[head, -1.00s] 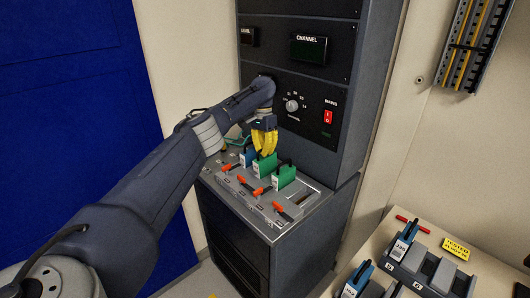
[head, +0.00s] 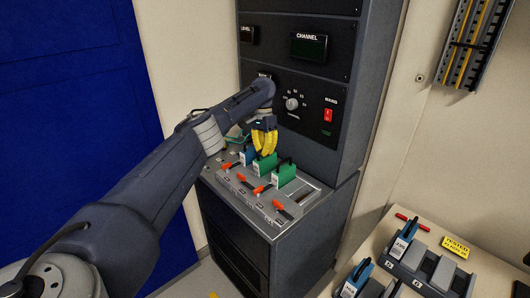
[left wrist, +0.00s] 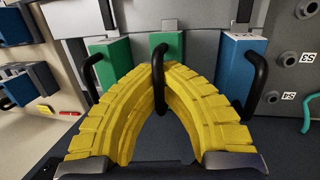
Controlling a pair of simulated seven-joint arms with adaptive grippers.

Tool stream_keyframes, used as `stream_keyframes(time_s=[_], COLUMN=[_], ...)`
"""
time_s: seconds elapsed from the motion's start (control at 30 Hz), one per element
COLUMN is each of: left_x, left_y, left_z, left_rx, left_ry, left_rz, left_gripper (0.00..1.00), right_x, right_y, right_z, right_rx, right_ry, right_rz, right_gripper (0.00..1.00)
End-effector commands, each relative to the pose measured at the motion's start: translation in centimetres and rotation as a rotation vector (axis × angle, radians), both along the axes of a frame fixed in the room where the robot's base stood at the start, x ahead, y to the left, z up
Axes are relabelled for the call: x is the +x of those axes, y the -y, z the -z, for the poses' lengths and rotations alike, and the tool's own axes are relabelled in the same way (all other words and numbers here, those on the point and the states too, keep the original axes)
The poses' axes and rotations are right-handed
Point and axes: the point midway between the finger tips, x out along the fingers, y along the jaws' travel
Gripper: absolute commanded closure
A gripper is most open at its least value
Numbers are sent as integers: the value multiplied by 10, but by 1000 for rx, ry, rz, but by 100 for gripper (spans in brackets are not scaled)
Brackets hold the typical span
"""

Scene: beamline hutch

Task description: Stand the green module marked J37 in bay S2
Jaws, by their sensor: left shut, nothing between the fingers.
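Two green modules stand in the bench panel of the rack, a middle one (head: 263,166) and one to its right (head: 284,174). Their markings are too small to read, so I cannot tell which is J37. My left gripper (head: 264,152), with yellow fingers, is shut and empty right at the middle green module's top. In the left wrist view the fingertips (left wrist: 160,88) meet at the black handle of that middle green module (left wrist: 168,46); I cannot tell whether they touch it. The other green module (left wrist: 111,60) is at left there. Bay labels on the panel are unreadable in the head view.
A blue module (head: 247,156) stands left of the green ones; it also shows in the left wrist view (left wrist: 238,66). Orange-red levers (head: 258,189) line the panel's front. A slot at the panel's right end (head: 302,194) looks empty. More blue modules (head: 404,241) stand in a side-table rack.

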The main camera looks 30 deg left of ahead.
Motion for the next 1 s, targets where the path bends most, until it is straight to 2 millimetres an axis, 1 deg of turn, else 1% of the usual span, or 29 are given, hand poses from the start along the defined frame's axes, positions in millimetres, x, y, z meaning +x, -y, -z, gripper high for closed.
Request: stream_keyframes(time_s=[0.5,0.77,1.0], left_x=[0,0,0], left_y=[0,0,0], left_z=[1,2,2], left_rx=[0,0,0], left_ry=[1,1,-1], left_rz=[0,0,0], left_gripper=[100,70,69], right_x=[0,0,0], right_y=[0,0,3], right_z=[0,0,0], right_rx=[0,0,-2], right_ry=[0,0,0], right_rz=[0,0,-1], right_gripper=[73,73,73])
